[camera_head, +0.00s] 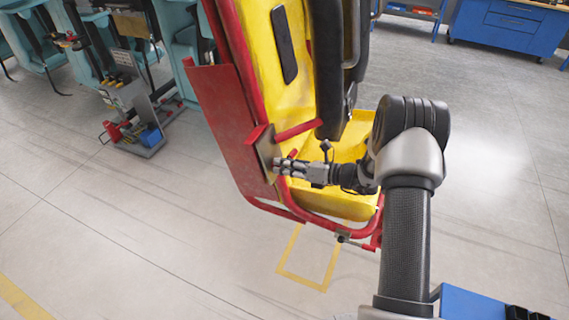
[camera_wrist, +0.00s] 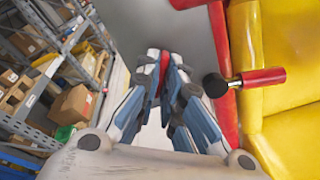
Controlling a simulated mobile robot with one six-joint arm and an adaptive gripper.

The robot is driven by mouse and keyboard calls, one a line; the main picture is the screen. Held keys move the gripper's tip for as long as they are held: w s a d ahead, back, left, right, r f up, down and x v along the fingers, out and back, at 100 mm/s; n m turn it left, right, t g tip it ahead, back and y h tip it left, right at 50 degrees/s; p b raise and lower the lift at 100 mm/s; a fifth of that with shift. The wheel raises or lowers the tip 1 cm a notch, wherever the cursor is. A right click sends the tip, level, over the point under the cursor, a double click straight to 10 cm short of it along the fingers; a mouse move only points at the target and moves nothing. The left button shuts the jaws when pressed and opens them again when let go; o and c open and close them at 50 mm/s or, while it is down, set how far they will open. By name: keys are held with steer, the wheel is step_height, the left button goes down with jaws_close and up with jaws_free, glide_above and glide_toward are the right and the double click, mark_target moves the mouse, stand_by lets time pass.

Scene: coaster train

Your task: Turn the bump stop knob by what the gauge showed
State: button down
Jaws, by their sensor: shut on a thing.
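My gripper (camera_head: 280,166) reaches in from the right to a small plate (camera_head: 267,152) on the side of the yellow and red coaster seat. In the wrist view its fingers (camera_wrist: 164,62) are closed around a small red part (camera_wrist: 163,72), which seems to be the bump stop knob. The fingers cover most of it, so its turn angle and any marks cannot be read. No gauge can be made out in either view.
A red side panel (camera_head: 228,125) and red tube frame (camera_head: 320,217) stand close to my gripper. A red bar with a black end (camera_wrist: 245,81) juts out beside the fingers. A grey tool cart (camera_head: 133,112) stands at left. Open floor lies in front.

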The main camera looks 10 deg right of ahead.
steer(key=shift+a+r+m+p, duration=0.15)
steer(key=shift+m+p, duration=0.15)
steer(key=shift+m, duration=0.6)
steer(key=c, duration=1.7)
jaws_free()
steer(key=shift+a, duration=0.1)
steer(key=shift+w, duration=0.1)
steer(key=v, duration=1.2)
